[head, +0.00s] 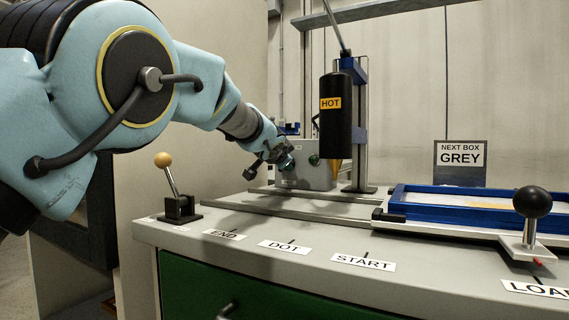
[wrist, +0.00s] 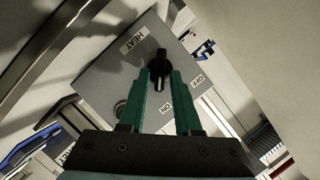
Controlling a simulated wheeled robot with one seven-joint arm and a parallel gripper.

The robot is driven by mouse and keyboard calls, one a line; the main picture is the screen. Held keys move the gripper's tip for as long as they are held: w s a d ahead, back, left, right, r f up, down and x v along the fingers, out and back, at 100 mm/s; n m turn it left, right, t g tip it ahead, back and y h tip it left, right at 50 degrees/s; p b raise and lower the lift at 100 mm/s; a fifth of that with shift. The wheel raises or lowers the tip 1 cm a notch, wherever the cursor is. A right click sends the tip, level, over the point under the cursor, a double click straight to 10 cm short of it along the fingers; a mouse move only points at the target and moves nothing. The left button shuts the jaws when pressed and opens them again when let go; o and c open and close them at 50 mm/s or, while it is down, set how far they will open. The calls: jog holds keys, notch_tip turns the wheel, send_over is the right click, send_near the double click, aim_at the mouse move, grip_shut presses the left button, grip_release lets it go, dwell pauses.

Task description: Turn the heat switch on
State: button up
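The heat switch is a black knob (wrist: 160,66) with a white pointer mark, on the grey panel of a control box (wrist: 110,75) in the wrist view. The labels HEAT, OFF and ON are around it. The pointer is toward the bottom of the picture, between the ON and OFF labels. My gripper (wrist: 160,74) has its green fingers on either side of the knob, with slim gaps showing; contact cannot be made out. In the head view my gripper (head: 286,162) is at the left face of the control box (head: 318,176), and the knob is hidden there.
A black HOT cylinder (head: 336,118) hangs on a post right of the box. Rails run along the bench (head: 240,225). A yellow-knobbed lever (head: 170,178) stands front left, and a blue tray (head: 480,208) and black-knobbed lever (head: 532,205) are at right.

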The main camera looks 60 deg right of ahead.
jog(key=shift+o, duration=0.9)
jog(key=shift+a, duration=0.1)
jog(key=b+v, duration=0.3)
jog(key=v, duration=0.7)
jog(key=shift+a, duration=0.3)
jog(key=shift+s+r, duration=0.1)
jog(key=shift+r, duration=0.05)
